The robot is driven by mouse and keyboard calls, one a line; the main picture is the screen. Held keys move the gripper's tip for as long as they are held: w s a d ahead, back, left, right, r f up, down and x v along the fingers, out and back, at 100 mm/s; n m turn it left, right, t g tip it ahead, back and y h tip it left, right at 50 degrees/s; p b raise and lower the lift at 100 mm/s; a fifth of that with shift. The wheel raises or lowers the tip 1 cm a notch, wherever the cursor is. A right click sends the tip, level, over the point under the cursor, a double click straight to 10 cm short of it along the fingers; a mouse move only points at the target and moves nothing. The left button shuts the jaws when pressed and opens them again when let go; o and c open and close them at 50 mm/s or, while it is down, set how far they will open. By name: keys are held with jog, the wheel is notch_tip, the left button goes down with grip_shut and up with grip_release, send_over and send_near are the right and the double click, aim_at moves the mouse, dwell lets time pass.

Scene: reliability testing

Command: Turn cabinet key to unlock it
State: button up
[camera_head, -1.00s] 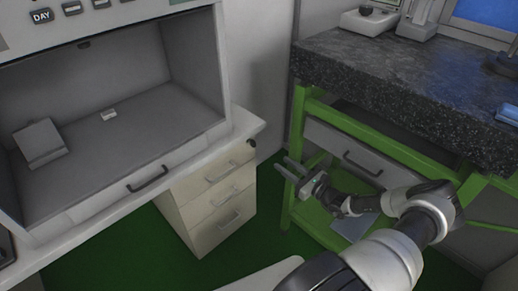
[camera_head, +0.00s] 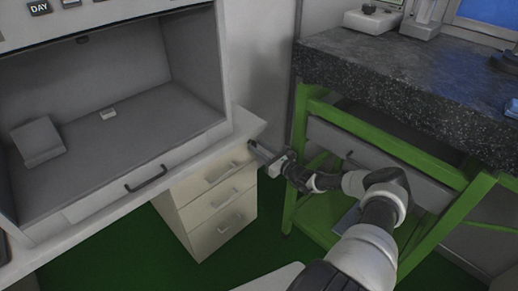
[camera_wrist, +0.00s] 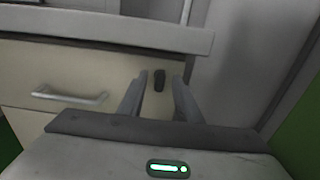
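The cabinet (camera_head: 209,208) is a cream three-drawer unit under the left bench. Its dark key (camera_wrist: 160,80) shows in the wrist view at the upper right of the top drawer front, between my two fingers. My gripper (camera_wrist: 157,82) is open, with one finger on each side of the key and a gap showing on both sides. In the head view my gripper (camera_head: 260,148) is at the top right corner of the cabinet and mostly hides the key. I cannot tell whether the fingertips touch the drawer front.
The bench top (camera_head: 247,124) overhangs just above the top drawer. A drawer handle (camera_wrist: 70,95) is left of my gripper. The green-framed table (camera_head: 420,95) with a dark speckled top stands to the right, close to my arm. Green floor (camera_head: 265,235) is open below.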

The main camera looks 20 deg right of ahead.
jog(key=shift+c, duration=0.2)
grip_shut()
jog(key=shift+m, duration=0.3)
jog(key=m+b, duration=0.1)
jog(key=m, duration=0.2)
jog(key=shift+m, duration=0.3)
jog(key=shift+d+f+m+b, duration=0.1)
jog(key=shift+m+b, duration=0.8)
jog(key=shift+m, duration=2.5)
jog(key=shift+d+f+m+b, duration=0.1)
jog(key=shift+m+b, duration=0.8)
jog(key=shift+m, duration=2.5)
jog(key=shift+r, duration=0.1)
